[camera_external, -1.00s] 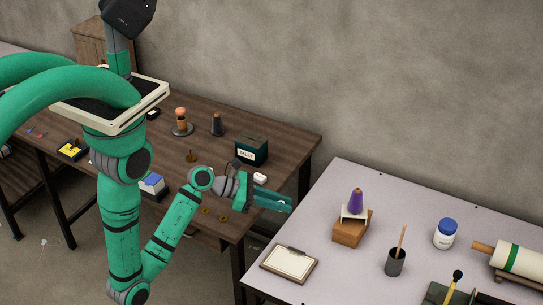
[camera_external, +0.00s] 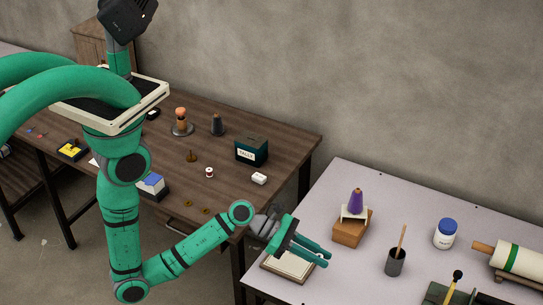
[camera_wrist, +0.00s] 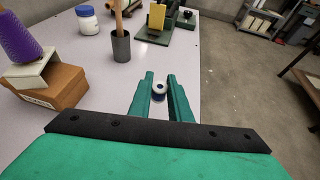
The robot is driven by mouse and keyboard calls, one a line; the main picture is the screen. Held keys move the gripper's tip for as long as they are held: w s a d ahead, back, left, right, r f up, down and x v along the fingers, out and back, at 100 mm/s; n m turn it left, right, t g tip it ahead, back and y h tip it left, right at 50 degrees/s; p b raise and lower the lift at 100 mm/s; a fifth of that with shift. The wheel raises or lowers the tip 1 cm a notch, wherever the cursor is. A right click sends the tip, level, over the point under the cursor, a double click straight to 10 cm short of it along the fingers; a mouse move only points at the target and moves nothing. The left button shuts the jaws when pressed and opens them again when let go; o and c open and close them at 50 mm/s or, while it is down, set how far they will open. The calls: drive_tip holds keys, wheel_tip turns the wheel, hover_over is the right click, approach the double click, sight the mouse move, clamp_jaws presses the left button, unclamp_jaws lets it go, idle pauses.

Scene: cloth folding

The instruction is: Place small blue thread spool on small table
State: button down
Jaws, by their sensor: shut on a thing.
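A small blue thread spool with a white top flange (camera_wrist: 160,92) sits between the fingers of my gripper (camera_wrist: 161,80) in the wrist view. The gripper is shut on it. The spool cannot be made out there. The wrist view looks along the pale table top (camera_wrist: 111,80). The height of the spool above it is hard to tell.
The dark wooden table (camera_external: 262,205) holds a tally box (camera_external: 252,151) and a red-and-white spool (camera_external: 209,172).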

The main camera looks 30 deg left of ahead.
hover_over(334, 275)
drive_tip(key=f, duration=0.7)
drive_tip(key=shift+d, duration=0.2)
drive_tip(key=shift+f, duration=1.35)
drive_tip(key=shift+f, duration=0.15)
drive_tip(key=c, duration=1.6)
unclamp_jaws()
drive_tip(key=shift+c, duration=0.2)
drive_tip(key=shift+a+r, duration=0.2)
drive_tip(key=v, duration=1.1)
drive_tip(key=shift+a+r, duration=0.2)
drive_tip(key=shift+a, duration=0.1)
